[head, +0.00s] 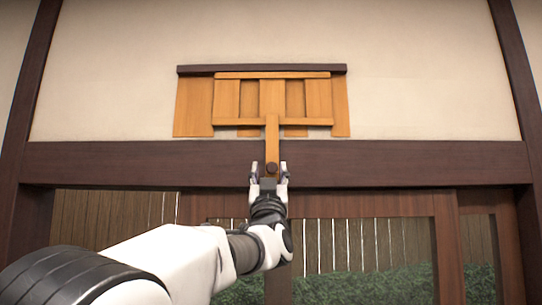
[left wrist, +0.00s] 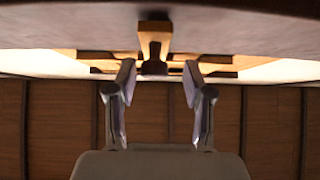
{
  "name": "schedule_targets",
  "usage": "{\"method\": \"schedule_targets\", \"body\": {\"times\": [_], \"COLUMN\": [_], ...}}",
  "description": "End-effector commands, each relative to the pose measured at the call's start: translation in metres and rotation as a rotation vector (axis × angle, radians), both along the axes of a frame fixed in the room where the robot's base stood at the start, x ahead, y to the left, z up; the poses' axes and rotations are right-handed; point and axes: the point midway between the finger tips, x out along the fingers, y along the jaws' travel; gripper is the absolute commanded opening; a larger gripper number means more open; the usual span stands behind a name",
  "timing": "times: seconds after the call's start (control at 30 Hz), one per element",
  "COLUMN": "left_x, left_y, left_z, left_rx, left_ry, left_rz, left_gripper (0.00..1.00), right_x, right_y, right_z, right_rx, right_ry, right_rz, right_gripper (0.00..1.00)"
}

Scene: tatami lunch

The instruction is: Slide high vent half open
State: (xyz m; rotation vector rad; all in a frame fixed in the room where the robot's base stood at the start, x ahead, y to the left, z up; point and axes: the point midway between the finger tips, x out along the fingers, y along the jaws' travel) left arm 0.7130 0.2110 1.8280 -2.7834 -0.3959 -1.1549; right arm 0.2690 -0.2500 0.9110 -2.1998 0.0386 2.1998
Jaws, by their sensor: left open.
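The high vent (head: 225,100) is a wooden slatted panel set in the wall above a dark beam, under a dark top rail. Its sliding slatted shutter (head: 272,75) sits about mid-panel, with narrow dark gaps between the slats. A wooden handle (head: 272,135) hangs down from the shutter to a dark round knob (head: 271,169). My left gripper (head: 270,172) is open, with its fingers on either side of the knob. In the left wrist view the handle (left wrist: 155,40) and its knob (left wrist: 154,67) show between the spread fingertips (left wrist: 160,75). My right gripper is not in view.
The dark horizontal beam (head: 400,163) crosses behind my gripper, with plaster wall (head: 430,80) around the vent. Below it are wood-framed sliding panels (head: 445,245), with a fence and green hedge (head: 360,288) visible beyond. No loose objects show near the handle.

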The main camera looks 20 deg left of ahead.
Motion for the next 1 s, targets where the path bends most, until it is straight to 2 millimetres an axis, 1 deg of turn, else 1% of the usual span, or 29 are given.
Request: {"method": "schedule_targets", "body": {"times": [0.03, 0.1, 0.2, 0.4, 0.47, 0.5, 0.53, 0.57, 0.77, 0.9, 1.0], "left_x": [0.006, 0.011, 0.015, 0.015, 0.015, 0.015, 0.015, 0.015, 0.014, 0.009, 0.006], "left_y": [0.001, 0.003, 0.003, 0.004, 0.004, 0.004, 0.004, 0.004, 0.007, 0.025, 0.034], "left_z": [0.012, 0.015, 0.015, 0.013, 0.013, 0.013, 0.013, 0.013, 0.012, 0.009, 0.011], "left_rx": [0.0, 0.001, 0.002, 0.002, 0.002, 0.002, 0.002, 0.002, 0.001, -0.002, -0.001], "left_ry": [0.001, 0.002, 0.003, 0.003, 0.003, 0.003, 0.003, 0.003, 0.002, -0.001, 0.001], "left_rz": [0.0, 0.0, 0.0, 0.0, 0.0, 0.0, 0.0, 0.0, 0.0, 0.001, 0.001], "left_gripper": [0.52, 0.52, 0.52, 0.52, 0.3, 0.16, 0.06, 0.0, 0.0, 0.0, 0.0], "right_x": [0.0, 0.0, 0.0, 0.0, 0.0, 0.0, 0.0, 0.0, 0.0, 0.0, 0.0], "right_y": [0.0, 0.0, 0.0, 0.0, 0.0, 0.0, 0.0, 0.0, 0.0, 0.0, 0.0], "right_z": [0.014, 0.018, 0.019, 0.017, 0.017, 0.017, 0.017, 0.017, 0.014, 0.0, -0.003], "right_rx": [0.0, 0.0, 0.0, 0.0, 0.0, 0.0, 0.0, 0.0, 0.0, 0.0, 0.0], "right_ry": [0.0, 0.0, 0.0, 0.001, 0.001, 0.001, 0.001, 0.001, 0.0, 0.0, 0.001], "right_rz": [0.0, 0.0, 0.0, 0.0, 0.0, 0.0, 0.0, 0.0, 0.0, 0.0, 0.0], "right_gripper": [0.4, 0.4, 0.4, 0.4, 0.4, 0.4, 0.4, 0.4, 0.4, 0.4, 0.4]}}
